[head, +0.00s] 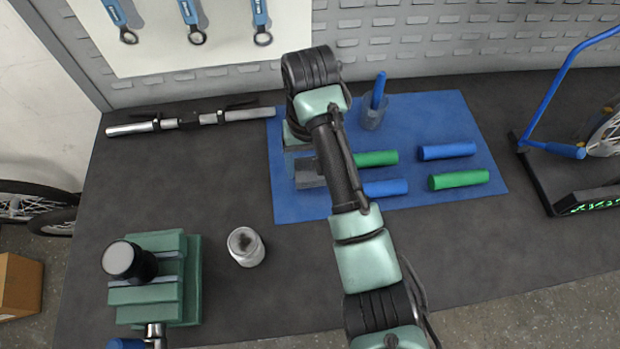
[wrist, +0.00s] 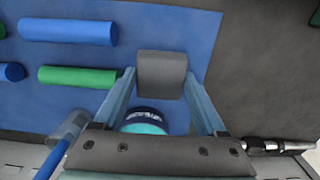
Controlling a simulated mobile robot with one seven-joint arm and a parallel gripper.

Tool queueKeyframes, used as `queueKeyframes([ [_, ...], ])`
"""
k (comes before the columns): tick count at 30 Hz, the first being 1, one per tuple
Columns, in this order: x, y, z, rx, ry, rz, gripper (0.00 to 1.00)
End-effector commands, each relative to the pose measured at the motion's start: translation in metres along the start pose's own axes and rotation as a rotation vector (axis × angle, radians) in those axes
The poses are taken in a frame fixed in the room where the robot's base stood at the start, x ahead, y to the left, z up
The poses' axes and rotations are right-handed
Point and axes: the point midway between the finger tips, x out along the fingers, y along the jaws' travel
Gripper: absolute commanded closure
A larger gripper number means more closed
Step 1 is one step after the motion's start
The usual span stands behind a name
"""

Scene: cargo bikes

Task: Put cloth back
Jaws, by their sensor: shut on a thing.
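A small grey block-shaped thing, which I take to be the folded cloth (wrist: 162,76), sits between my fingertips in the wrist view. My gripper (wrist: 161,84) is shut on it. In the head view the grey cloth (head: 309,173) shows just left of my arm, over the left part of the blue mat (head: 290,208). My arm hides part of the gripper there. I cannot tell whether the cloth touches the mat. A round teal and dark thing (wrist: 145,121) shows between my fingers, beyond the cloth.
Green and blue cylinders (head: 458,179) lie on the mat's right side. A clear cup (head: 372,113) holding a blue stick stands at the back. A metal bar (head: 190,121) lies back left. A jar (head: 245,246) and a green vise (head: 160,285) stand front left. The left middle of the bench is clear.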

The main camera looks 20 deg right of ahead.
Motion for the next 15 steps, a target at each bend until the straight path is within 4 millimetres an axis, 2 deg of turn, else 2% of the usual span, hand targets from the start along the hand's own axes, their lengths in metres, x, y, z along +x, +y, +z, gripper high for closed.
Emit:
queueKeyframes([
  [9, 0.036, 0.0, 0.001, -0.001, -0.002, 0.0, 0.71],
  [15, 0.036, 0.0, 0.0, -0.002, 0.0, 0.0, 0.71],
])
